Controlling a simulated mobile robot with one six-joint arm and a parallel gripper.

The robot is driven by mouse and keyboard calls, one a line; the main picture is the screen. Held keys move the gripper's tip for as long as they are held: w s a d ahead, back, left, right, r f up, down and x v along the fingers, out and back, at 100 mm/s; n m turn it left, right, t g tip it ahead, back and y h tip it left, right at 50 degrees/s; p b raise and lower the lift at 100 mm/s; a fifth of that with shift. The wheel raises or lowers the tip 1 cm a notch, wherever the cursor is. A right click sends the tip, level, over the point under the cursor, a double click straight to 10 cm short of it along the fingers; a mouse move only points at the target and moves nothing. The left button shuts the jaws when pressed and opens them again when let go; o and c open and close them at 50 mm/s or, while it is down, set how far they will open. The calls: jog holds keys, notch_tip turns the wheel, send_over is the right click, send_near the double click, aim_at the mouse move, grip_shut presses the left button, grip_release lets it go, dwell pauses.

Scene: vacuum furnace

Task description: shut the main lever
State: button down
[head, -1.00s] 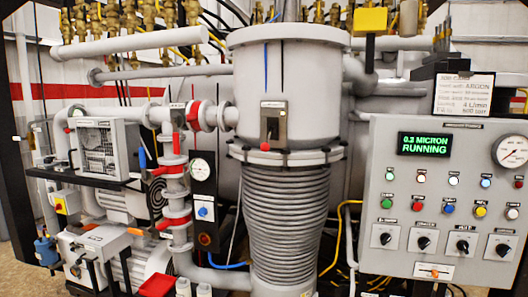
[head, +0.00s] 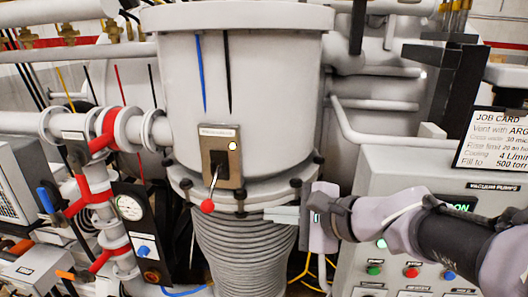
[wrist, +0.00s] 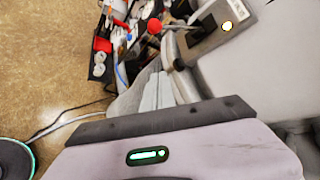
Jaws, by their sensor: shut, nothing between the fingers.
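The main lever (head: 213,182) hangs down from a tan switch plate (head: 234,166) on the front of the big grey vessel. Its red ball knob (head: 207,206) points down and slightly left, and a round white light shows on the plate. My gripper (head: 268,213) is to the right of the lever and a little below the plate, fingers pointing left, shut and empty. It is apart from the knob. In the wrist view, the shut fingers (wrist: 155,90) point up the picture, with the red knob (wrist: 155,26) and the plate (wrist: 213,32) beyond them.
The vessel's bolted flange (head: 265,195) lies close behind my fingers, above grey bellows (head: 240,245). A control cabinet (head: 375,165) with a job card (head: 495,140) stands right. Pipes with red fittings (head: 100,185) and a gauge (head: 129,207) stand left.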

aim_at(211, 192)
jog(key=w+a+f+b, duration=0.1)
jog(key=w+a, duration=0.3)
jog(key=a, duration=0.6)
jog(key=shift+a+f, duration=0.3)
jog(key=shift+f, duration=0.3)
jog(key=shift+s+r, duration=0.1)
jog(key=shift+r, duration=0.05)
